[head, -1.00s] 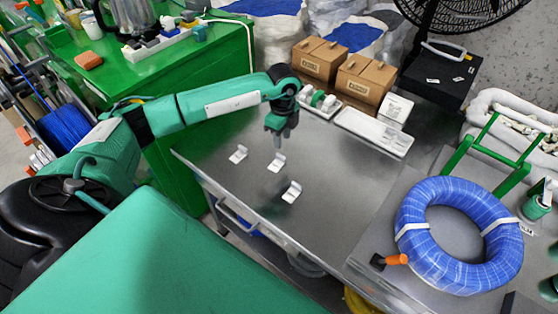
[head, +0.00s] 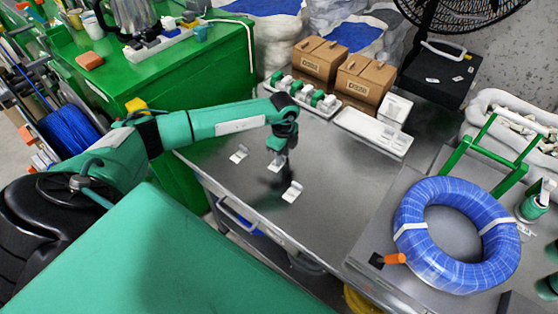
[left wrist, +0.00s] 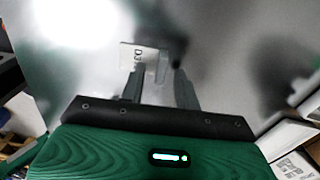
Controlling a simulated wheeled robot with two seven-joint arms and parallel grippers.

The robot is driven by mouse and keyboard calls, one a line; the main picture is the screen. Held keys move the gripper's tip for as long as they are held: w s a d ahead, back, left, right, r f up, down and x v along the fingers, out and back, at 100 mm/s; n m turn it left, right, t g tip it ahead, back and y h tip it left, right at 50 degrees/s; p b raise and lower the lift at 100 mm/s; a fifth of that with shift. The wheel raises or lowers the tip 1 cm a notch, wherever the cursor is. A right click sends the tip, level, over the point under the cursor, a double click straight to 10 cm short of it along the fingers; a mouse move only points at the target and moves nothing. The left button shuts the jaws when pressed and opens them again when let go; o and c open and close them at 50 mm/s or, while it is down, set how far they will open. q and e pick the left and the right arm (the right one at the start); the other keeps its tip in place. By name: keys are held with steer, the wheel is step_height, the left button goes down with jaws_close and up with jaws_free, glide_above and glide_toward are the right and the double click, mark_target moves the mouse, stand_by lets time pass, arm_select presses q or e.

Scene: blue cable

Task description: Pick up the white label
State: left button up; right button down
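Three small white bent labels lie on the grey metal table. The middle label (head: 276,166) is directly under my left gripper (head: 280,150), which partly covers it. The other labels lie to its left (head: 239,154) and at its lower right (head: 292,191). In the left wrist view, a label with dark printed characters (left wrist: 136,56) lies at the fingertips of my left gripper (left wrist: 158,74). Its raised tab shows between the two fingers, which stand apart. I cannot tell whether a finger touches it. My right gripper is not in view.
A white tray (head: 360,134) and a rack with green and white parts (head: 303,94) stand at the table's back. Cardboard boxes (head: 318,60) are behind. A blue cable coil (head: 420,258) lies at the right. The table's front is clear.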

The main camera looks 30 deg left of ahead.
arm_select(q)
jaws_close()
